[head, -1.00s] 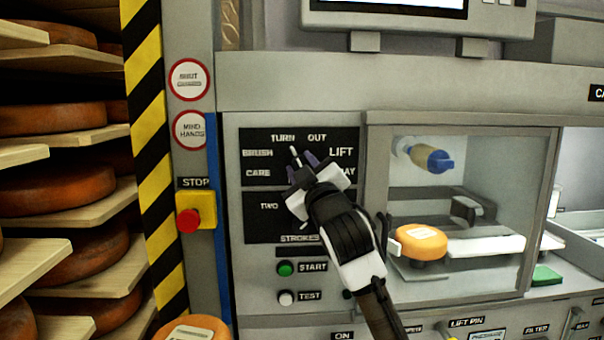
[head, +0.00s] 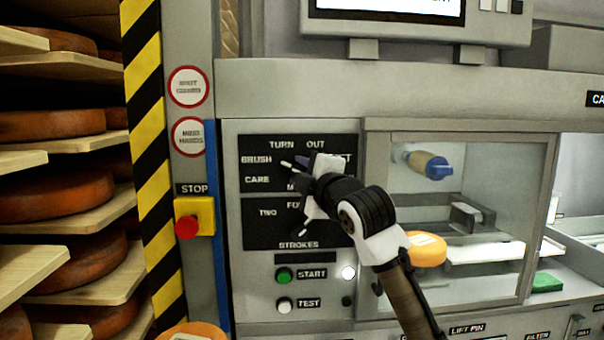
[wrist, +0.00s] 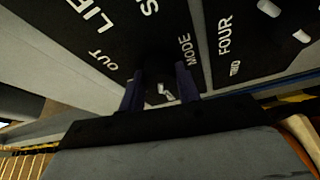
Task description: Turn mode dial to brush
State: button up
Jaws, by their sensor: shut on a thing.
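The mode dial (head: 287,164) is on the upper black panel, mostly hidden behind my gripper (head: 301,165). Its white pointer shows and points left, slightly up, toward the BRUSH label (head: 256,160). The labels TURN, OUT and CARE also show around it; LIFT is mostly covered by my arm. In the wrist view, my gripper's two dark fingers (wrist: 160,85) stand on either side of the dial, with a light bit of the dial (wrist: 164,92) between them. My gripper is shut on the dial.
The strokes dial (head: 303,230) sits just below, near my arm. The green START button (head: 284,275), the TEST button (head: 284,305) and a lit white lamp (head: 348,271) are lower. The red stop button (head: 187,228) is to the left. A glazed chamber with a cheese wheel (head: 428,248) is to the right.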

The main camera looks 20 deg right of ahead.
dwell(0.4)
jog(key=o, duration=1)
jog(key=shift+c, duration=0.2)
jog(key=s+d+f+b, duration=0.1)
jog(key=s+b, duration=0.3)
jog(key=s, duration=0.9)
jog(key=shift+s+d+b, duration=0.25)
jog(key=shift+s+b, duration=0.1)
jog(key=shift+b, duration=0.05)
